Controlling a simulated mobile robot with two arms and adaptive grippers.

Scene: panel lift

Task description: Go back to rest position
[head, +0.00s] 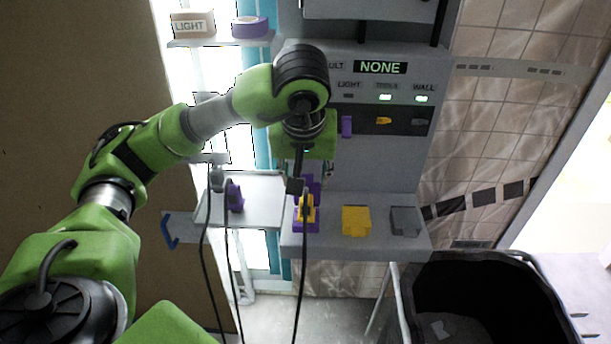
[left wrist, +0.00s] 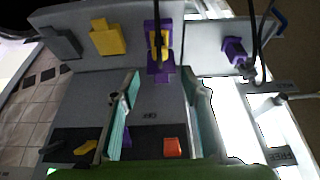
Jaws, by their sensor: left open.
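My left gripper (head: 306,142) hangs in front of the grey control panel (head: 395,165); its fingers are hidden behind its green body in the head view. In the left wrist view its two teal fingers (left wrist: 162,84) are spread apart, with nothing between them. That view is upside down and shows the panel face with an orange-red piece (left wrist: 172,148) and a yellow piece (left wrist: 86,147) in dark slots. My right gripper is not in view.
The panel's ledge holds a purple-and-yellow block (head: 308,213), a yellow block (head: 356,220) and a grey block (head: 405,221). Black cables (head: 303,275) hang near my left gripper. A black bin (head: 480,300) stands at lower right. A brown board (head: 80,60) is at left.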

